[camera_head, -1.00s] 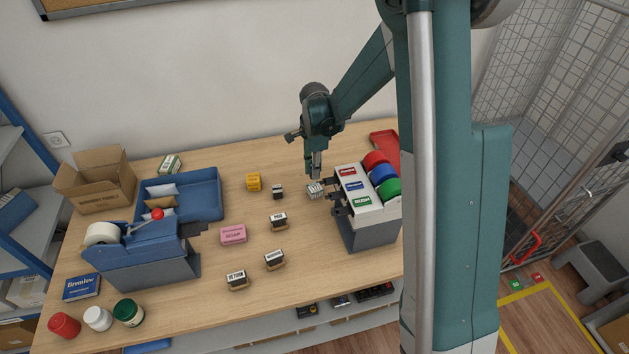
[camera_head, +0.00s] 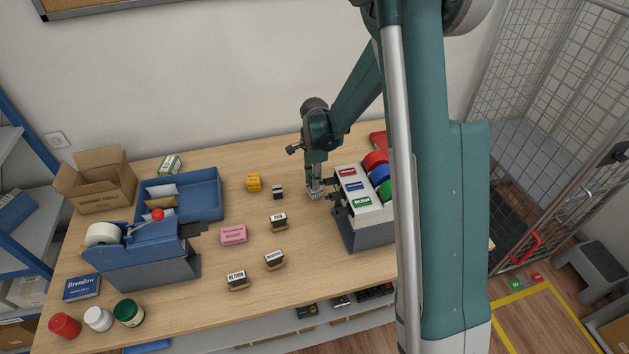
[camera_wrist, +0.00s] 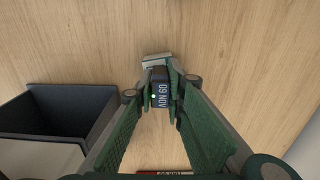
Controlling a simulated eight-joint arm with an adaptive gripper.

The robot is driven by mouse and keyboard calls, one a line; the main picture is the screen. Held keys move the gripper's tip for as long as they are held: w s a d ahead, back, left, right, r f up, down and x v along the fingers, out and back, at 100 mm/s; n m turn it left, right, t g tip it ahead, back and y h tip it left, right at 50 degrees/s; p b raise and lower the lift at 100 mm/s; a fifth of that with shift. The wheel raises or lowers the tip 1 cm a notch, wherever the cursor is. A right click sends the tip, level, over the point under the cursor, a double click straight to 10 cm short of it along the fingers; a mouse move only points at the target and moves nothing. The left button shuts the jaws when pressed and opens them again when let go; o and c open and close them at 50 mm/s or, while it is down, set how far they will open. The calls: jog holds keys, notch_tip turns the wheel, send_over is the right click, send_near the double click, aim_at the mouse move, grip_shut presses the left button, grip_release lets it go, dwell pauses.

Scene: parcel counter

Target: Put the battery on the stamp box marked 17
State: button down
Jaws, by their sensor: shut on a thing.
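My gripper (camera_head: 315,192) is low over the counter, left of the grey rack. In the wrist view my gripper (camera_wrist: 163,90) is shut on a small dark block (camera_wrist: 161,95) with a white date label reading 09 NOV. A pale grey piece (camera_wrist: 156,60) shows just beyond the fingertips; I cannot tell whether it belongs to the block. I cannot make out a battery for certain. No box with a readable 17 shows. A small yellow box (camera_head: 253,182) and a small black-and-white item (camera_head: 278,191) stand to the left, their markings too small to read.
The grey rack (camera_head: 372,232) with coloured rolls stands close right of my gripper. Labelled stamps (camera_head: 274,260), a pink block (camera_head: 233,234), a blue tray (camera_head: 207,180) and a tape dispenser (camera_head: 150,262) are leftward. Bare wood (camera_head: 320,270) lies in front.

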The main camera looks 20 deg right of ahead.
jog(key=shift+f, duration=0.35)
jog(key=c, duration=2.4)
grip_release()
jog(key=shift+o, duration=0.2)
jog(key=shift+r, duration=0.1)
jog(key=shift+r, duration=6.05)
